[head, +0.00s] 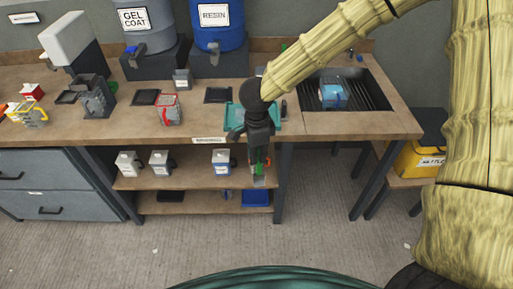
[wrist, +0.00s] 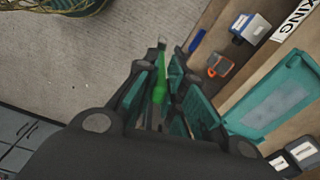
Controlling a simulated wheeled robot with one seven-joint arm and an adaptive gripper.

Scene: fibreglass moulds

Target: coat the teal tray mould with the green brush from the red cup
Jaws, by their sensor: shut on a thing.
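My gripper (head: 259,150) is shut on the green brush (head: 259,167), which points downward in front of the bench's front edge. In the wrist view the brush's green handle (wrist: 159,91) shows between the teal-padded fingers (wrist: 165,98). The teal tray mould (head: 234,116) lies on the bench behind my gripper, which hides part of it. In the wrist view a teal tray (wrist: 295,76) is at the right, apart from the brush. The red cup (head: 168,109), pale with red edging, stands on the bench to the left of the tray.
A yellow-handled cup (head: 31,114) stands at the bench's left. The gel coat (head: 136,27) and resin (head: 217,25) drums stand at the back. A sink (head: 370,92) holding a blue container (head: 333,95) is at the right. Cups (head: 128,163) stand on the lower shelf. Open floor (head: 300,225) lies in front.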

